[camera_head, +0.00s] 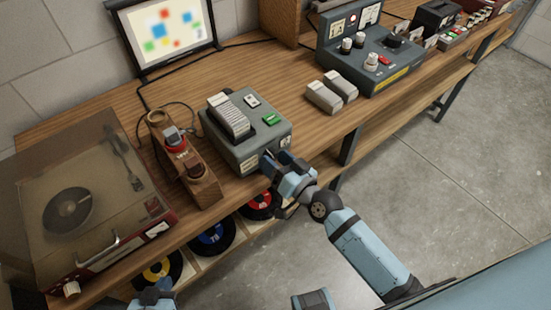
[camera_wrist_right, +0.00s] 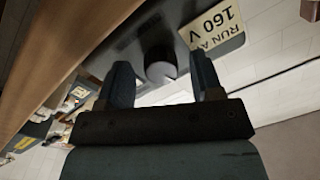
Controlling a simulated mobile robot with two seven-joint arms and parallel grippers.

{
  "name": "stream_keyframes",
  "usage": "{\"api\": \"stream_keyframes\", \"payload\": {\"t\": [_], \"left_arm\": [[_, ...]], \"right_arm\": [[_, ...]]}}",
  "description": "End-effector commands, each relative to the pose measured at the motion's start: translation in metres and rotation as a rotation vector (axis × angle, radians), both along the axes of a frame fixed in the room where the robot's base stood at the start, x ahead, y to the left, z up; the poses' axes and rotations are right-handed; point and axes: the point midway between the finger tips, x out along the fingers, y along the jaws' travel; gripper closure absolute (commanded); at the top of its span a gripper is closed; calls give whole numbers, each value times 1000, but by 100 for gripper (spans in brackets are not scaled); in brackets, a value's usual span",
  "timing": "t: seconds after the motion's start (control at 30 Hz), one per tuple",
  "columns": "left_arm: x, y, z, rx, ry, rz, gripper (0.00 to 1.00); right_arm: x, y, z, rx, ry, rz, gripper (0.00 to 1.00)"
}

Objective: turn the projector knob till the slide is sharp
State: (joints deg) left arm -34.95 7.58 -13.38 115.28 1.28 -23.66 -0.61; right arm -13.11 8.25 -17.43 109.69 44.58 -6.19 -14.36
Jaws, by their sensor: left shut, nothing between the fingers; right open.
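The projector (camera_head: 245,160) is a grey box near the bench's front edge, with a ribbed slide holder and a green switch on top. Its dark round knob (camera_wrist_right: 160,66) shows in the right wrist view, with a pale mark on its rim. The screen (camera_head: 165,32) at the back shows blurred coloured patches with soft edges. My right gripper (camera_head: 275,159) is open at the projector's front face. In the wrist view its fingers (camera_wrist_right: 160,78) stand on either side of the knob, with gaps visible. My left gripper (camera_head: 155,296) is shut and empty at the bottom edge, partly cut off.
A record player (camera_head: 85,195) with a clear lid stands at the left, and a wooden stand (camera_head: 185,165) sits beside the projector. Two pale blocks (camera_head: 331,92) and a grey control box (camera_head: 370,60) stand to the right. Records (camera_head: 215,238) lie on the shelf below. The floor in front is clear.

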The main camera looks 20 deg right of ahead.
Motion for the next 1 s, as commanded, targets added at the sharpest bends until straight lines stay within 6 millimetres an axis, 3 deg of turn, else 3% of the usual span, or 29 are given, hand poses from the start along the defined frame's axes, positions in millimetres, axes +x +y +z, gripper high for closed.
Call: {"api": "stream_keyframes", "payload": {"t": [0.3, 0.5, 0.53, 0.7, 1.0], "left_arm": [[0, 0, 0, 1, 0, -1, 100], [0, 0, 0, 1, 0, -1, 100], [0, 0, 0, 1, 0, -1, 100], [-1, 0, 2, 1, 0, -2, 100], [-1, 0, 10, 5, -14, -5, 100]], "right_arm": [[3, 1, 0, -1, 0, 0, 40], [2, 1, 0, 0, 0, 0, 86], [2, 1, 0, 0, 0, 0, 89], [2, 1, 1, 34, 13, 1, 89], [2, 2, 1, 298, 108, 1, 89]]}}
